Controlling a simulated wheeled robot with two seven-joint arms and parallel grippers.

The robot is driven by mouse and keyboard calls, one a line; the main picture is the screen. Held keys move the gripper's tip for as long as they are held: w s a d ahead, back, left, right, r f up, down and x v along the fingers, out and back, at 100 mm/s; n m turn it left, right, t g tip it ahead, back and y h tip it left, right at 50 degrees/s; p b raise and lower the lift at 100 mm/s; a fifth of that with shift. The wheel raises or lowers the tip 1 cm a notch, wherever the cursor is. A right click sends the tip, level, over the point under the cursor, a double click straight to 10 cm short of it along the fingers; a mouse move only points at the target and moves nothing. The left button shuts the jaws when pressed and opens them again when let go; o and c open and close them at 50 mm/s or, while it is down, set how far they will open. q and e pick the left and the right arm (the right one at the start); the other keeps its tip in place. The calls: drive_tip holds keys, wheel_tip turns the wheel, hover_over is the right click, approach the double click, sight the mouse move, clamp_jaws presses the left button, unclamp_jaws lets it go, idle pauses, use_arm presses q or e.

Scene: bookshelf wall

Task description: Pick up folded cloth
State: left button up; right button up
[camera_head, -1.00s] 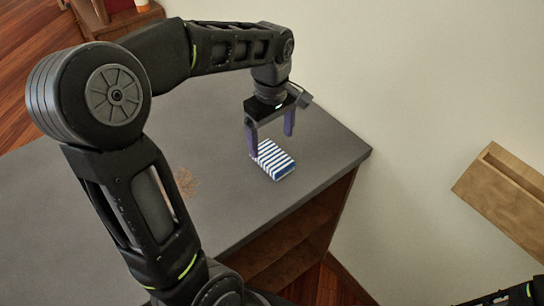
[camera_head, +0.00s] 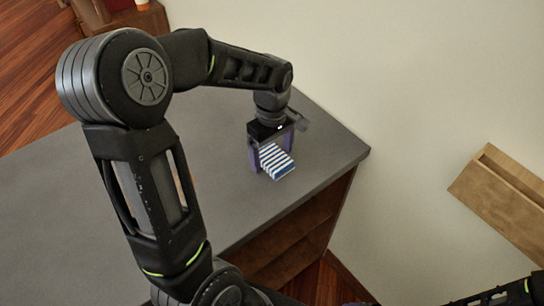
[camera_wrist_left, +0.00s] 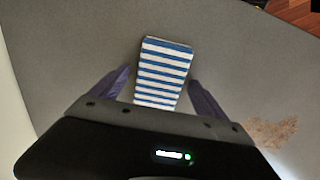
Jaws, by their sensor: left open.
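The folded cloth (camera_head: 277,161) is a small block with blue and white stripes. It lies flat on the grey top of the shelf unit (camera_head: 226,209), near its right corner. My left gripper (camera_head: 271,166) is open and lowered over the cloth, with one purple finger on each side. In the left wrist view the cloth (camera_wrist_left: 163,75) lies between the two spread fingers (camera_wrist_left: 160,92), with a gap showing on both sides. The gripper body hides the cloth's near end there. Only a dark piece of my right arm shows at the lower right of the head view; its gripper is out of frame.
The grey top is clear around the cloth, apart from a brownish patch (camera_wrist_left: 270,133) in the wrist view. Open shelves (camera_head: 292,245) are under the front edge. A wooden wall ledge (camera_head: 500,188) is at the right, and a pale wall (camera_head: 400,80) stands behind.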

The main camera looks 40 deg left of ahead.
sight(272, 155)
idle(0.4)
use_arm(q)
drive_tip(key=c, duration=1.4)
drive_tip(key=shift+r, duration=0.1)
drive_tip(key=shift+c, duration=0.2)
wheel_tip(272, 155, up, 10)
drive_tip(key=b, duration=0.1)
